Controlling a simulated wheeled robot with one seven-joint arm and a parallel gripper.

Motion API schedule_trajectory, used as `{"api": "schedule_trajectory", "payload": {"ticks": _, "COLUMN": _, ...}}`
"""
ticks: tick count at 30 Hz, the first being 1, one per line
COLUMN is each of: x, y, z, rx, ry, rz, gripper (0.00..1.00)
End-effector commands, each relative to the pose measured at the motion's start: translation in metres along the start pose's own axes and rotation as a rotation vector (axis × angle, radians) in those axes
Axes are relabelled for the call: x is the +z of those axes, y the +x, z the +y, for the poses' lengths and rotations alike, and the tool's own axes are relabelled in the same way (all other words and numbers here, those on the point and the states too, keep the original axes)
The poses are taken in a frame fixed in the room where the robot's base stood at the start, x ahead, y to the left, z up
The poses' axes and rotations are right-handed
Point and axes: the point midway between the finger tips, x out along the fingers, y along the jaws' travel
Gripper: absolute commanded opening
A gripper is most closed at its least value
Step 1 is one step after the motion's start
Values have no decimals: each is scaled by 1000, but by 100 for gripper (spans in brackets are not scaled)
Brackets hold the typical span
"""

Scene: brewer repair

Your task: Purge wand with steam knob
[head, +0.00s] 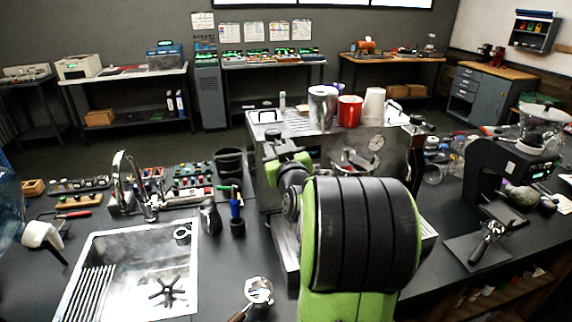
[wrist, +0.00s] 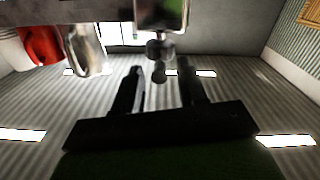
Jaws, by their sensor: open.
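The espresso machine (head: 400,155) stands at the middle of the counter, its front partly hidden behind my green and black arm. In the wrist view, a metal corner of it (wrist: 160,12) shows at the top. A dark round knob (wrist: 159,48), which looks like the steam knob, sticks out from that corner. My gripper (wrist: 159,70) is open, its two dark fingers apart, with the knob in line with the gap between them. I cannot tell whether the fingers reach around it, and no contact shows. In the head view the fingertips are hidden. I cannot make out the steam wand.
A steel pitcher (head: 322,108), a red cup (head: 349,112) and white cups (head: 374,106) stand on the machine's top. A sink (head: 130,250) is at the left. A portafilter (head: 257,291) lies at the front. A grinder (head: 500,165) stands at the right.

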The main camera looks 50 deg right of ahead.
Motion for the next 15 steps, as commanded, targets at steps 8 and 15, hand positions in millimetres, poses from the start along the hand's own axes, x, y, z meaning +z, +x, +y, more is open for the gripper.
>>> {"api": "schedule_trajectory", "payload": {"ticks": 8, "x": 4, "y": -80, "z": 0, "rx": 6, "ry": -1, "rz": 5, "gripper": 41}}
{"api": "schedule_trajectory", "payload": {"ticks": 15, "x": 3, "y": -130, "z": 0, "rx": 4, "ry": 0, "rz": 3, "gripper": 41}}
